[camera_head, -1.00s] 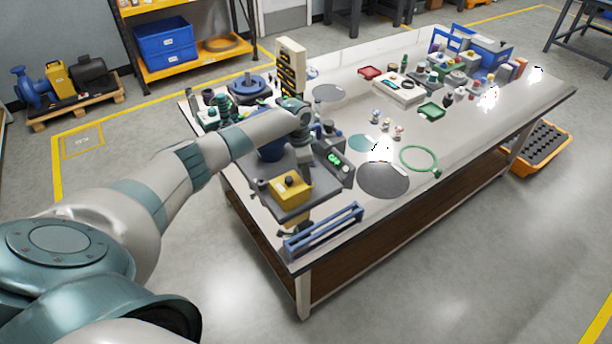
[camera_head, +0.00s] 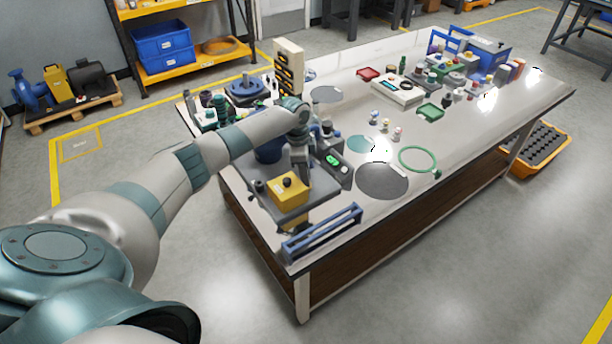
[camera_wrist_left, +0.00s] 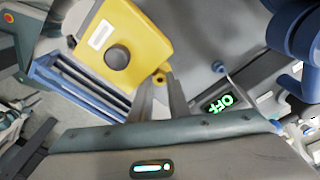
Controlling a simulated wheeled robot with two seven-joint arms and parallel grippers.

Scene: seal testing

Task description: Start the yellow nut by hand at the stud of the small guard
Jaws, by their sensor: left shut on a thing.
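The yellow box-shaped guard (camera_head: 289,188) stands on a grey plate at the near left end of the bench. In the left wrist view, this yellow guard (camera_wrist_left: 135,42) has a dark round knob and a white label. My left gripper (camera_head: 300,172) is beside it, at its far right side, fingers pointing down. In the left wrist view, my left gripper (camera_wrist_left: 164,85) is shut on the small yellow nut (camera_wrist_left: 159,76), right by the guard's corner. I cannot tell whether the nut touches a stud; the fingers hide that spot. My right gripper is out of view.
A blue slotted rack (camera_head: 322,232) lies at the bench's near edge. A box with a green display (camera_head: 333,161), reading OFF in the wrist view, stands close right of the gripper. A dark round mat (camera_head: 382,181) and a green ring (camera_head: 419,160) lie further right.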

